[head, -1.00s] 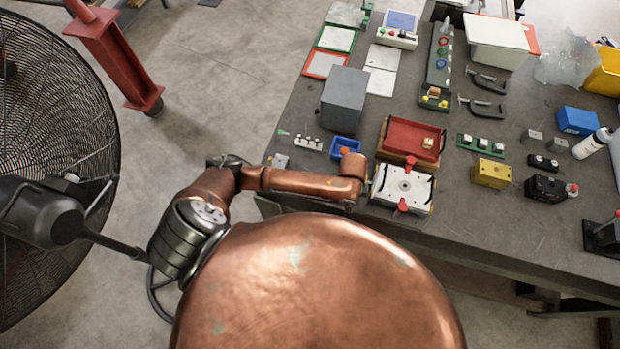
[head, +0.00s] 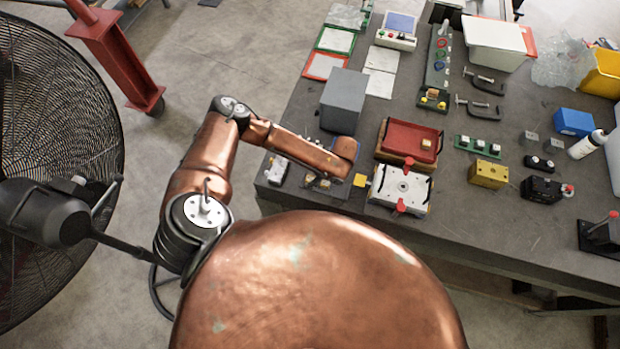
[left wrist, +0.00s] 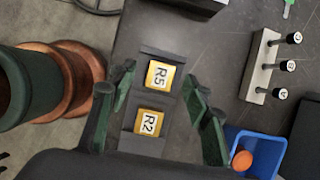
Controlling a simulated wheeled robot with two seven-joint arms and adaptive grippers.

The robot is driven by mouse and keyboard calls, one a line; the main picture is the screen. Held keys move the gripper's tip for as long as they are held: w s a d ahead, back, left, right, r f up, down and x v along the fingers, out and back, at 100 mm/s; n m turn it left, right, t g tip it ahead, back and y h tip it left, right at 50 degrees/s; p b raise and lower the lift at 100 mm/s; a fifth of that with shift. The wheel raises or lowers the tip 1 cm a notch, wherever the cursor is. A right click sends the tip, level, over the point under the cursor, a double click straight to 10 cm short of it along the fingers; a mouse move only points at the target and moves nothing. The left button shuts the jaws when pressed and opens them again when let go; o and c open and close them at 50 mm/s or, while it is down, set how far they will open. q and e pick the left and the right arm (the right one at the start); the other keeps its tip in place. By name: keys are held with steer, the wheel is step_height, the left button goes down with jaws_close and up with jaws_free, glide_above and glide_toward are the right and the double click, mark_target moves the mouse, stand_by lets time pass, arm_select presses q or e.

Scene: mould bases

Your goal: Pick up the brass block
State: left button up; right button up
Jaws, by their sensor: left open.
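A brass-coloured block with small holes in its top (head: 488,174) lies on the grey bench, right of the white plate, in the head view. My left gripper (left wrist: 160,75) is open; its dark green fingers stand either side of two gold square pieces, marked R5 (left wrist: 161,76) and R2 (left wrist: 149,122), in a dark holder (left wrist: 143,144). I see no contact with them. In the head view my left arm largely hides this gripper. A small yellow piece (head: 360,180) shows beside the arm's end. My right gripper is not in view.
A white plate with red handles (head: 402,190) and a red tray (head: 409,140) stand right of the arm. A grey box (head: 342,102) stands behind it. A blue bin (left wrist: 262,148) and a row of black knobs (left wrist: 262,65) are close right of the gripper.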

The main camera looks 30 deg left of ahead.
arm_select(q)
steer(key=shift+x, duration=0.95)
jaws_close()
steer(key=shift+w, duration=0.1)
